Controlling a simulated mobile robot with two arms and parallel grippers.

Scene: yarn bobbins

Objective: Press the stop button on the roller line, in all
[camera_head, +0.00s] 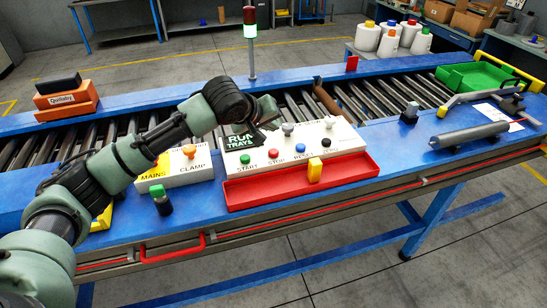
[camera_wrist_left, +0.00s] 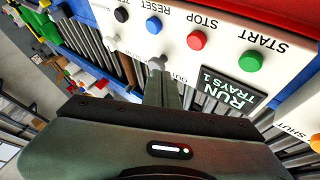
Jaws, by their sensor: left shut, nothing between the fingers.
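The white control panel (camera_head: 345,137) stands on the blue roller line. Its red stop button (camera_head: 272,153) sits between the green start button (camera_head: 245,158) and the blue reset button (camera_head: 298,149). The left wrist view also shows the red stop button (camera_wrist_left: 197,40), uncovered. My left gripper (camera_head: 272,121) is shut and empty above the back of the panel, behind the button row. In the left wrist view its fingertips (camera_wrist_left: 158,72) are beside a grey knob (camera_wrist_left: 157,62), apart from the stop button; I cannot tell whether they touch the knob. My right gripper is out of view.
A "RUN TRAYS 1" display (camera_wrist_left: 232,85) is on the panel. A red tray (camera_head: 240,192) with a yellow block (camera_head: 315,170) lies in front. A mains and clamp box (camera_head: 188,172) stands left. A signal tower (camera_head: 250,40) rises behind. A green tray (camera_head: 485,77) is far right.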

